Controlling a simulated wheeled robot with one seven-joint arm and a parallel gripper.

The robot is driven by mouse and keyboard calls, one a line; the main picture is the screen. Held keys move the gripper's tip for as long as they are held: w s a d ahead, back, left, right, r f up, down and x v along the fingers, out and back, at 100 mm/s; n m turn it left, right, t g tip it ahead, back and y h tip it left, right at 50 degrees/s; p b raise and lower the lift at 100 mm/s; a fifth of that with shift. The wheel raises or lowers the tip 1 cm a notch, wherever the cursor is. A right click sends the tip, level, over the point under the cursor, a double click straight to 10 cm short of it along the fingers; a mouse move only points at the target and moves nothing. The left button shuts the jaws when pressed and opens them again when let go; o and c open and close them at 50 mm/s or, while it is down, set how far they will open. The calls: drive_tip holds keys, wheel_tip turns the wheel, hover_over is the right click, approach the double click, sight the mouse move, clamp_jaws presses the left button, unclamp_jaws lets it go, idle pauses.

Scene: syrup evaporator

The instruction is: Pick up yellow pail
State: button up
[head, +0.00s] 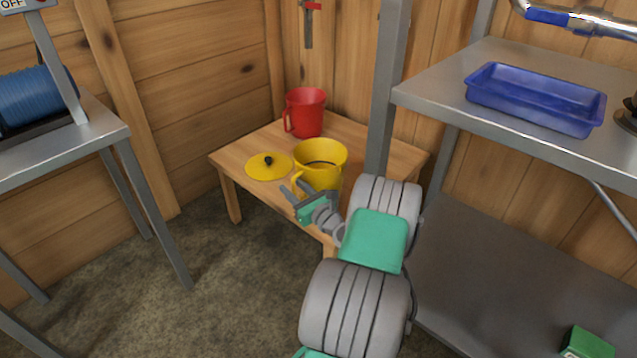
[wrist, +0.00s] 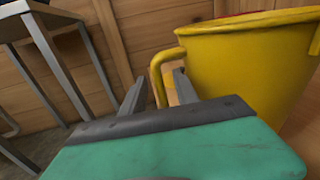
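The yellow pail (head: 321,160) stands upright and open on a low wooden table (head: 385,152). Its side handle points toward the front left. My gripper (head: 290,189) is just in front of the pail, at handle height. In the wrist view the yellow pail (wrist: 245,65) fills the upper right. Whether a finger touches the handle, I cannot tell.
A yellow lid (head: 262,168) with a black knob lies left of the pail. A red pail (head: 306,112) stands behind. A metal post (head: 388,90) rises close on the right, beside a metal shelf holding a blue tray (head: 535,98). A metal stand is at left.

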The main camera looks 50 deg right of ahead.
clamp_jaws()
idle(1.4)
